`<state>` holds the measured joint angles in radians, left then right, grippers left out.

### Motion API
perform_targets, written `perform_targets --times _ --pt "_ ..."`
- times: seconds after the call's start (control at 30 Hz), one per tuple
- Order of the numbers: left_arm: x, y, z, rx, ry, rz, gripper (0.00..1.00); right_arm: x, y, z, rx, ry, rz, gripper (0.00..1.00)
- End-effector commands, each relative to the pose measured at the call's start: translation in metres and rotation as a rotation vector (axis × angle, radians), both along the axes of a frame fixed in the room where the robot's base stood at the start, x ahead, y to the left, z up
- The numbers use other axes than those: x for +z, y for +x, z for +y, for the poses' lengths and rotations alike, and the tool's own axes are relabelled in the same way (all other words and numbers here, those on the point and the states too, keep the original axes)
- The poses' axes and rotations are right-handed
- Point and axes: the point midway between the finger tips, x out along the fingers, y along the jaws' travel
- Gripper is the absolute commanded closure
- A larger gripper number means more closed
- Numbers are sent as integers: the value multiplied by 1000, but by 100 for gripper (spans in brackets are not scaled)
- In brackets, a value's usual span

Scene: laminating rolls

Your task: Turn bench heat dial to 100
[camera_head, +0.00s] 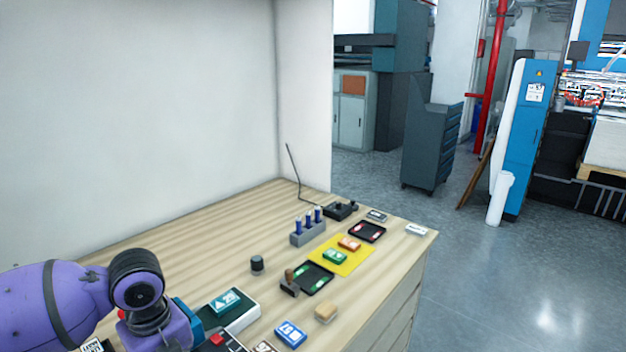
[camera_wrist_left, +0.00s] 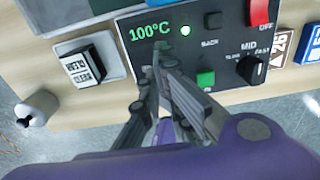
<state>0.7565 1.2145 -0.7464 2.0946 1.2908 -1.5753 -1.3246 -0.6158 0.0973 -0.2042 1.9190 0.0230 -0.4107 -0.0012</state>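The bench machine's dark control panel (camera_wrist_left: 228,38) fills the upper part of the left wrist view. My left gripper (camera_wrist_left: 160,52) is in front of the panel, just below the display. Its fingers converge there, but I cannot tell whether they close on anything. No heat dial shows clearly; that spot of the panel is covered by the fingers. In the head view my left arm reaches in at lower left, and its fingers are hidden. My right gripper is not in view.
The panel also carries a speed knob (camera_wrist_left: 250,70), a green button (camera_wrist_left: 206,78) and a red switch (camera_wrist_left: 262,12). A white-faced block (camera_wrist_left: 80,66) sits left of the panel. On the wooden bench (camera_head: 190,235) are a yellow mat (camera_head: 350,262), black trays and a pen block (camera_head: 308,234).

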Motion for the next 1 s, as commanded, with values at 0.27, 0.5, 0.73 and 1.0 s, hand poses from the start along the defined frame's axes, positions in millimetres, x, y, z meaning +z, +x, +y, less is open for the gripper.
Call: perform_targets --times 0.27,0.5,0.73,1.0 --pt "-6 -5 1 0 5 18 100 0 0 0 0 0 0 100" --pt "-5 -1 5 2 7 15 100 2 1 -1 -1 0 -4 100" --pt "3 5 7 2 5 6 100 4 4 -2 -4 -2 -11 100" --pt "37 7 6 2 3 -1 100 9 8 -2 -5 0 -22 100"
